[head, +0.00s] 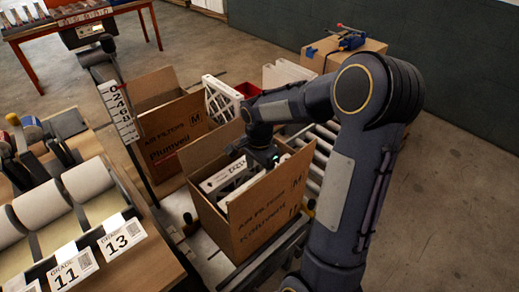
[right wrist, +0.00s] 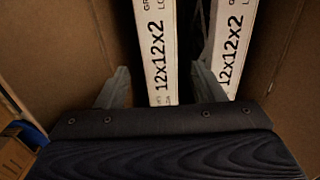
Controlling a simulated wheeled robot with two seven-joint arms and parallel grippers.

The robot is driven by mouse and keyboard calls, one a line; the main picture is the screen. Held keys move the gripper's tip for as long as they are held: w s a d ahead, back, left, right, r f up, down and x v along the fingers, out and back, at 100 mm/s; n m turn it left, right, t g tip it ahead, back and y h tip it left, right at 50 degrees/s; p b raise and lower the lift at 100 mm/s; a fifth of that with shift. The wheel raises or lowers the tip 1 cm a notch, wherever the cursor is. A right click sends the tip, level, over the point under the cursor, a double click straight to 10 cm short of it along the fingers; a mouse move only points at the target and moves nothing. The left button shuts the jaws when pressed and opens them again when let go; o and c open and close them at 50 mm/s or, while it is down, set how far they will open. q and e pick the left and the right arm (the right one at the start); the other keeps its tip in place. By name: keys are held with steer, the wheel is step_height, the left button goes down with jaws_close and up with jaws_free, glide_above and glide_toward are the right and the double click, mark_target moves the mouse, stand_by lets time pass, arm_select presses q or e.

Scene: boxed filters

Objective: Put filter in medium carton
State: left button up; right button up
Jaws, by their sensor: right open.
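The front carton (head: 265,218), brown, open and marked M, stands on the rollers in the head view. White filters (head: 222,178) stand on edge inside it. My right gripper (head: 264,158) reaches down into this carton from the right. In the right wrist view its jaws (right wrist: 161,72) are open, with one white filter (right wrist: 158,45) marked 12x12x2 between the fingers. A second filter (right wrist: 231,38) with the same mark stands just right of the right finger. Whether the fingers touch either filter is unclear. My left gripper does not show.
Another open carton (head: 172,148), also marked M, stands behind, with a white filter frame (head: 221,100) beside it. A ruled post (head: 118,110) rises left of the cartons. A wooden bench (head: 150,265) with rolls and number cards (head: 121,237) lies at the left.

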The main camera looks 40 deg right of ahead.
step_height(320, 180, up, 8)
steer(key=s+a+r+n+t+y, duration=0.1)
steer(key=s+a+n+t+y, duration=0.1)
steer(key=s+a+n, duration=0.5)
steer(key=s+a+r+n+t+y, duration=0.1)
steer(key=s+a+n+t, duration=0.2)
steer(key=s+a+n, duration=0.4)
steer(key=s+n, duration=0.1)
steer(key=s, duration=0.3)
steer(key=shift+r+t+y, duration=0.25)
steer(key=shift+t+y, duration=0.05)
steer(key=shift+y, duration=0.1)
steer(key=shift+a, duration=0.1)
steer(key=shift+c, duration=0.2)
